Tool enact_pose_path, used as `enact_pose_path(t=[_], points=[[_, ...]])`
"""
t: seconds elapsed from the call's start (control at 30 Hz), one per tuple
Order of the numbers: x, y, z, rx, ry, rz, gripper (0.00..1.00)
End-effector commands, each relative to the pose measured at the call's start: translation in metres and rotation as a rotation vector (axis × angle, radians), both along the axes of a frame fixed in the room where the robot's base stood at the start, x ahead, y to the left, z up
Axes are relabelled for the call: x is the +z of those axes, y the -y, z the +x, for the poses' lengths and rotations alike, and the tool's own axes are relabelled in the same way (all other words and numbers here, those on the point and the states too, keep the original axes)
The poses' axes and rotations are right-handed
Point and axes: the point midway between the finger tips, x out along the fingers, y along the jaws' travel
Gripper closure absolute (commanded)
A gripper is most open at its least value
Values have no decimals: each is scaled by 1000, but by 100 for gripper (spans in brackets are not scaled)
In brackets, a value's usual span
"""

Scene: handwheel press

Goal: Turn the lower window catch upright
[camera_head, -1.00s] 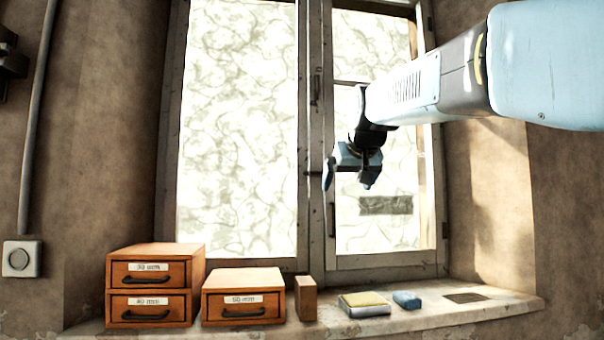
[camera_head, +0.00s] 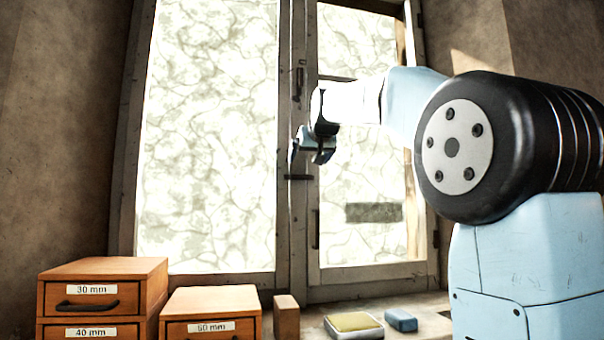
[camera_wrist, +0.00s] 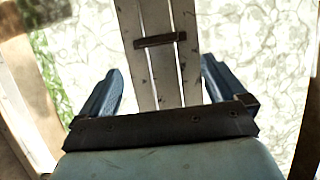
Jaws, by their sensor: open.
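The lower window catch (camera_head: 298,177) is a short dark bar lying level across the meeting window frames. In the wrist view the catch (camera_wrist: 160,40) lies crosswise over the pale upright boards, ahead of the fingers and untouched. My gripper (camera_head: 307,154) is open and empty, just above the catch in the head view. In the wrist view my gripper (camera_wrist: 162,66) has its blue fingers spread to either side of the boards, about in line with the bar's length. How far the fingers are from the window is hard to tell.
An upper catch (camera_head: 299,83) stands upright on the same frame. A dark handle (camera_head: 315,228) is on the right sash. Drawer boxes (camera_head: 210,301), a wooden block (camera_head: 286,316), a yellow-topped pad (camera_head: 353,322) and a blue block (camera_head: 401,320) stand on the sill below.

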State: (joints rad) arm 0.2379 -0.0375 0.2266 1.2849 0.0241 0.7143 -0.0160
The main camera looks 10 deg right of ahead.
Motion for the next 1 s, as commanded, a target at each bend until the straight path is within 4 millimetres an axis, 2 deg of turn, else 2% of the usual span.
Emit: enact_pose_path(t=[0.3,0.5,0.7,1.0], points=[[-23,3,52,-3,-3,0,2],[-32,3,75,-4,-2,0,2],[-35,3,84,-4,0,1,2],[-36,3,85,-4,-1,0,4]])
